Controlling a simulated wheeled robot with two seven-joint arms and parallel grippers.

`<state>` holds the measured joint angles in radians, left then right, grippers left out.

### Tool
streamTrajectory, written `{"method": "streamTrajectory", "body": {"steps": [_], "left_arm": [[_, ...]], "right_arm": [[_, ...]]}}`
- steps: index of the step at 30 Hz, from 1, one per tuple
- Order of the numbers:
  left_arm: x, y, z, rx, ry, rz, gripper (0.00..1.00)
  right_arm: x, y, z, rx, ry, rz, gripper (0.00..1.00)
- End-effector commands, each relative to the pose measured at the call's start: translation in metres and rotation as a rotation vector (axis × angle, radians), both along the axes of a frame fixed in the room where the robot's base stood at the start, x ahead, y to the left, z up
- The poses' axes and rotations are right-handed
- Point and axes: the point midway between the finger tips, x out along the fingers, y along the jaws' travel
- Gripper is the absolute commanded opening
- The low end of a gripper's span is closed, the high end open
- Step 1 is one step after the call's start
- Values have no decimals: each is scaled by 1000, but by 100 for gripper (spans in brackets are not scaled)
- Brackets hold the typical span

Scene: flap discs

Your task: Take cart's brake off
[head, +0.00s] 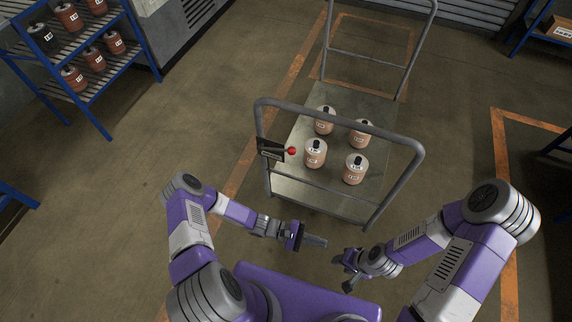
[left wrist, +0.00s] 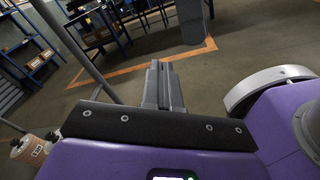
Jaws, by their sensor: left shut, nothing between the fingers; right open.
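The cart (head: 285,190) stands in front of me, a flat grey deck between two tubular end frames. Its brake looks to be the dark bracket (head: 270,149) with a red knob (head: 292,151) on the left upright of the near frame. My left gripper (head: 325,242) is shut and empty, below the near frame and apart from the knob. Its closed fingers also show in the left wrist view (left wrist: 164,85). My right gripper (head: 341,272) is open and empty, lower and to the right, apart from the cart. Which brake position is set I cannot tell.
Several orange-brown containers (head: 354,170) with black tops stand on the deck. A blue shelf rack (head: 130,60) with similar containers is at the upper left. Orange floor lines (head: 498,150) run past the cart. The floor (head: 150,150) left of the cart is clear.

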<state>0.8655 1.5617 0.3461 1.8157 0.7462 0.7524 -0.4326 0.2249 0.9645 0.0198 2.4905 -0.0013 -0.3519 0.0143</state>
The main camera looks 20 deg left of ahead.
Motion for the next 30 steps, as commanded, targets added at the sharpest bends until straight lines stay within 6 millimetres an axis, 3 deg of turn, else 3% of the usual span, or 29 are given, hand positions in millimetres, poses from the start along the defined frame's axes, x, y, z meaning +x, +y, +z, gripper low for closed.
{"method": "streamTrajectory", "body": {"steps": [1, 3, 6, 9, 13, 17, 30], "left_arm": [[29, 11, -1, -135, 5, 157, 0], [68, 39, 4, -307, -23, 378, 0], [106, 96, 5, -493, -95, 681, 0], [122, 151, -1, -604, -175, 928, 0], [124, 197, -7, -671, -247, 1122, 0], [123, 212, -9, -690, -276, 1185, 0], [132, 208, -2, -691, -274, 1175, 0]], "right_arm": [[0, 0, -5, 0, 0, 0, 43], [0, 0, -9, 0, 0, 0, 43], [0, 0, -13, 0, 0, 0, 43], [0, 0, -15, 0, 0, 0, 43], [0, 0, -17, 0, 0, 0, 43], [0, 0, -17, 0, 0, 0, 43], [0, 0, -17, 0, 0, 0, 43]]}}
